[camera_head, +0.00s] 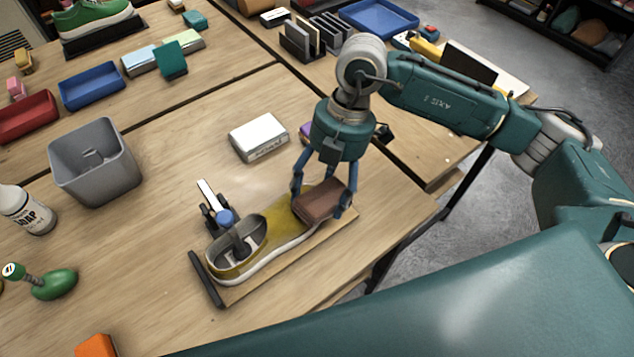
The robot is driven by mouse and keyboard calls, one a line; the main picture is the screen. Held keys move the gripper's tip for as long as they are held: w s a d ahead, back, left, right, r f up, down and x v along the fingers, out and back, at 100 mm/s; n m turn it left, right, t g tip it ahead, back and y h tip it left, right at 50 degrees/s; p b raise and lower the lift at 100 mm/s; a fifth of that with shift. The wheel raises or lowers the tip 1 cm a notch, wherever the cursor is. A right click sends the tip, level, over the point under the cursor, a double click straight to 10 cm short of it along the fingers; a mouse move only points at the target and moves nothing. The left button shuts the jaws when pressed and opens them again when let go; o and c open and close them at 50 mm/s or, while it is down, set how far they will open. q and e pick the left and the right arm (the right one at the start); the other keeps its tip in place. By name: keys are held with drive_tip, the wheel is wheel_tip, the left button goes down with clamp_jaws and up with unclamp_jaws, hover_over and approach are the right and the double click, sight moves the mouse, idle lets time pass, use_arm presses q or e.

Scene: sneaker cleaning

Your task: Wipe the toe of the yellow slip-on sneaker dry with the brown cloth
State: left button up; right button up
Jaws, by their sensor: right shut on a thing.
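The yellow slip-on sneaker (271,231) lies on a thin wooden board (335,228) near the front of the table, its toe toward the right. A dark clamp-like holder with a blue knob (225,217) stands at its heel opening. My right gripper (323,201) points down over the toe and is shut on the folded brown cloth (320,201). The cloth is at the toe and hides part of it. I cannot tell for sure whether it presses on the sneaker. My left gripper is not in view.
A white box (258,137) lies behind the sneaker. An orange block (96,346) is at the front. The table's edge runs close right of the board.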

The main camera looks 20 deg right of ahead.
drive_tip(key=shift+a+f, duration=0.1)
drive_tip(key=shift+f, duration=0.1)
drive_tip(key=shift+r, duration=0.15)
drive_tip(key=shift+w, duration=0.1)
drive_tip(key=shift+w+a, duration=0.4)
drive_tip(key=shift+w, duration=0.45)
drive_tip(key=w+a+b, duration=0.1)
drive_tip(key=w+a, duration=0.1)
drive_tip(key=w, duration=0.3)
drive_tip(key=shift+w+a, duration=0.25)
drive_tip(key=shift+w, duration=0.1)
drive_tip(key=shift+s, duration=0.1)
